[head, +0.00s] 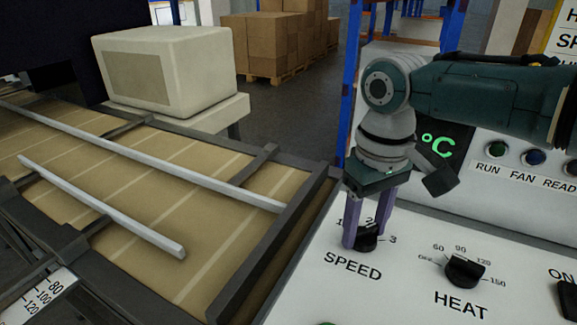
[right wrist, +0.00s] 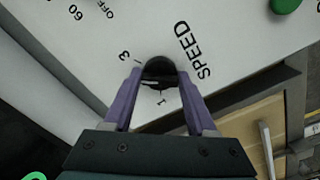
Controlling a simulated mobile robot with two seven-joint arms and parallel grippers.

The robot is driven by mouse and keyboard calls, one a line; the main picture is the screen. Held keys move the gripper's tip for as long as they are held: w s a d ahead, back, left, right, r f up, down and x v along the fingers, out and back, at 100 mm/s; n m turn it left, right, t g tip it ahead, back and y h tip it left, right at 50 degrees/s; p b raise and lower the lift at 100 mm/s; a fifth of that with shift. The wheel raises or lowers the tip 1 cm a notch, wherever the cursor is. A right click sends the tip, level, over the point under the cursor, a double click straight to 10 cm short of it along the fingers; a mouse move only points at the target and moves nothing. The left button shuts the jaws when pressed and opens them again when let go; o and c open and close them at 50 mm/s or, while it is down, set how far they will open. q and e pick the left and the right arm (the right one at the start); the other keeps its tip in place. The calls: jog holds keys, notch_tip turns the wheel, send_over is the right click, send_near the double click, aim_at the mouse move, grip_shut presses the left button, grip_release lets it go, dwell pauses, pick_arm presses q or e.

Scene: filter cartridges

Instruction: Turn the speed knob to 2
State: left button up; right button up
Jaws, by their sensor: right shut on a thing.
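The black speed knob (head: 367,243) sits on the white panel above the word SPEED, with the marks 1, 2 and 3 around it. My right gripper (head: 364,234) points down at it, with one purple finger on each side. In the right wrist view the fingertips of my right gripper (right wrist: 160,85) are closed on the two sides of the speed knob (right wrist: 159,70). The marks 3 and 1 show there; the 2 is hidden. I cannot tell which mark the knob points to. My left gripper is not in view.
The heat knob (head: 464,271) stands to the right on the same panel, with another black knob (head: 568,300) at the right edge. A conveyor (head: 215,215) with metal rails lies to the left. A green button (right wrist: 286,5) shows in the right wrist view.

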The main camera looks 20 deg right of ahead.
jog(key=n, duration=0.4)
jog(key=shift+p, duration=0.35)
jog(key=shift+n, duration=1.6)
jog(key=o, duration=1.4)
jog(key=shift+c, duration=0.2)
jog(key=shift+r, duration=0.1)
